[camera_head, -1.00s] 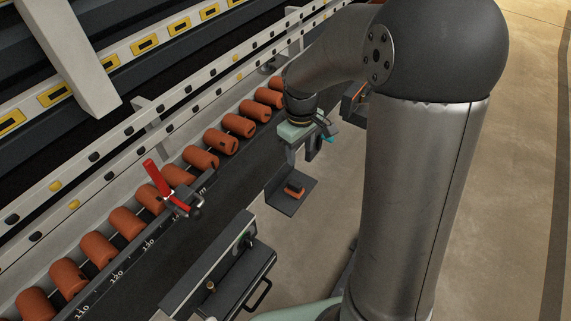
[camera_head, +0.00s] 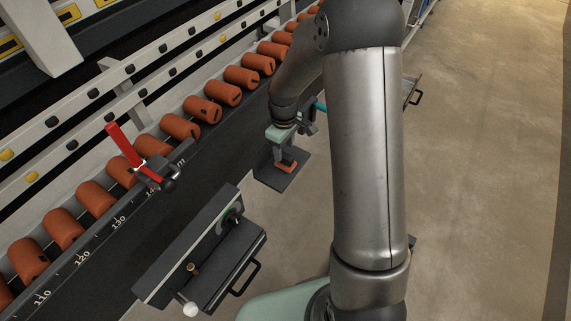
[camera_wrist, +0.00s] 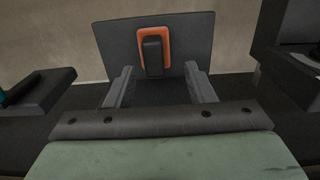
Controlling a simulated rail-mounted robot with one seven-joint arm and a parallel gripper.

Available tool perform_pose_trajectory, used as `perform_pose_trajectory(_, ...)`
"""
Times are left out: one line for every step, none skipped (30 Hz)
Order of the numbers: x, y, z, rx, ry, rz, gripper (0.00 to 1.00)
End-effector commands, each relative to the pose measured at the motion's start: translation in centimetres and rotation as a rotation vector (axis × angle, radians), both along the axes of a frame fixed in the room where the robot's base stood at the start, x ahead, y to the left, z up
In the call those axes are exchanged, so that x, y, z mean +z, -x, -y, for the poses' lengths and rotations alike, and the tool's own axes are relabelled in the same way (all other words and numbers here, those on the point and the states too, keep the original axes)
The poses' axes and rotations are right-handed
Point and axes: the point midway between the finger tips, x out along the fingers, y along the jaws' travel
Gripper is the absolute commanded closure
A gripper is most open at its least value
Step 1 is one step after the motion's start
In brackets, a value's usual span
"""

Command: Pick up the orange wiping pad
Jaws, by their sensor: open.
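The orange wiping pad (camera_wrist: 154,48) shows in the wrist view with a dark block-shaped handle (camera_wrist: 153,56) on it. It lies on a dark flat tray (camera_wrist: 194,34). In the head view the pad (camera_head: 286,168) sits on the same tray (camera_head: 277,182) beside the conveyor. My gripper (camera_wrist: 157,85) is open and empty. Its two fingers stand apart, and the pad appears beyond and between them. In the head view my gripper (camera_head: 281,155) is right above or at the pad; whether it touches cannot be told.
A conveyor with several orange rollers (camera_head: 202,110) and a scale runs along the left. A red lever clamp (camera_head: 132,152) sits on its edge. A dark station with a handle (camera_head: 228,265) stands nearer the camera. Open floor (camera_head: 480,180) lies to the right.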

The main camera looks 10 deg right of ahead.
Motion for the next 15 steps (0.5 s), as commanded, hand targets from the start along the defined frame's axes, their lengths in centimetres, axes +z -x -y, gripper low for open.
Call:
perform_pose_trajectory(-0.3, 0.0, 0.0, 0.000, 0.000, 0.000, 0.51)
perform_pose_trajectory(-0.3, 0.0, 0.0, 0.000, 0.001, 0.001, 0.51)
perform_pose_trajectory(-0.5, 0.0, 0.0, 0.000, 0.000, 0.001, 0.51)
perform_pose_trajectory(-0.7, -0.1, 0.1, 0.000, 0.001, 0.001, 0.51)
perform_pose_trajectory(-1.0, -0.1, 0.1, 0.000, 0.001, 0.001, 0.51)
perform_pose_trajectory(-1.4, -0.2, 0.2, -0.001, 0.000, 0.000, 0.51)
perform_pose_trajectory(-1.8, -0.2, 0.2, -0.001, 0.000, 0.000, 0.51)
perform_pose_trajectory(-2.3, -0.3, 0.3, -0.001, 0.001, -0.001, 0.51)
perform_pose_trajectory(-3.0, -0.4, 0.4, -0.001, 0.000, -0.001, 0.51)
perform_pose_trajectory(-3.5, -0.4, 0.5, -0.001, 0.000, -0.001, 0.51)
perform_pose_trajectory(-4.0, -0.5, 0.6, -0.001, 0.001, -0.001, 0.51)
perform_pose_trajectory(-4.5, -0.5, 0.6, 0.000, 0.001, -0.002, 0.51)
perform_pose_trajectory(-4.9, -0.5, 0.6, 0.000, 0.001, -0.001, 0.51)
perform_pose_trajectory(-5.2, -0.5, 0.6, 0.000, 0.001, -0.001, 0.51)
perform_pose_trajectory(-5.5, -0.5, 0.6, 0.000, 0.001, 0.000, 0.51)
